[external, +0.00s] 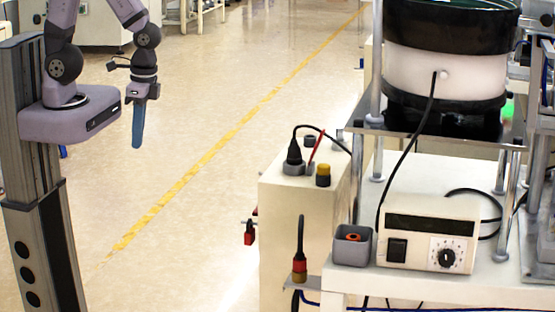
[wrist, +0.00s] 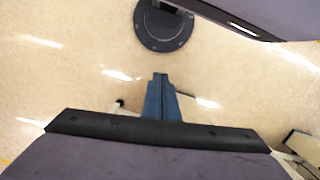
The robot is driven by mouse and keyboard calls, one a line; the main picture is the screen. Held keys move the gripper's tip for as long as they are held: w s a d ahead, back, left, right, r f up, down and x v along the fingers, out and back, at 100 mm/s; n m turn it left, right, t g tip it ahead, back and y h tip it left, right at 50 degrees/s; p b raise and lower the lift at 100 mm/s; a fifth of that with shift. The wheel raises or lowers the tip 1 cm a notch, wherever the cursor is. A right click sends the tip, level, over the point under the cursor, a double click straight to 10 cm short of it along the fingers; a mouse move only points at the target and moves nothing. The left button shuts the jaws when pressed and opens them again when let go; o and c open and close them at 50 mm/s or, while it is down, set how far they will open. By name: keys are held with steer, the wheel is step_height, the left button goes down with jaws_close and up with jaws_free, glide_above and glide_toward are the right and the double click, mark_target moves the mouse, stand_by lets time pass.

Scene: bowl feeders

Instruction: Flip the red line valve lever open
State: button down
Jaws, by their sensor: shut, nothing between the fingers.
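My gripper (external: 137,143) hangs in the air at the left of the external view, blue fingers pointing down. In the wrist view its fingers (wrist: 160,77) are together, shut and empty, over bare floor. A thin red lever (external: 317,148) stands tilted on top of the white cabinet (external: 295,225), between a black plug and a yellow knob. A small red piece (external: 249,238) hangs at the cabinet's left side. I cannot tell for sure which red part belongs to the line valve. My gripper is well to the left of the cabinet and touches nothing. Neither red part is recognisable in the wrist view.
A black plug (external: 294,153) with a cable and a yellow-topped knob (external: 323,173) stand on the cabinet. Open floor lies between my arm and the cabinet.

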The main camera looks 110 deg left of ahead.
steer(key=w+a+f+n+b, duration=0.1)
steer(key=w+a+f+b, duration=0.5)
steer(key=a+f, duration=0.35)
steer(key=w+a+f+n+b, duration=0.1)
steer(key=w+a+f+b, duration=0.45)
steer(key=a+f, duration=0.35)
steer(key=w+a+r+m+y, duration=0.1)
steer(key=w+a+r, duration=0.1)
steer(key=w+a, duration=0.2)
steer(key=w+a+r+m+t+y, duration=0.1)
steer(key=w+a+r+y, duration=0.1)
steer(key=w+a+r, duration=0.1)
steer(key=w+a+r+m+y+b, duration=0.1)
steer(key=w+a+r, duration=0.2)
steer(key=w+a, duration=0.1)
steer(key=shift+w+a+m+t+y, duration=0.3)
steer(key=shift+a+t+y, duration=0.1)
steer(key=shift+a, duration=0.25)
steer(key=shift+s+f+m, duration=0.1)
steer(key=shift+s+m, duration=0.1)
steer(key=shift+m, duration=0.1)
steer(key=p+x, duration=0.1)
steer(key=x, duration=0.9)
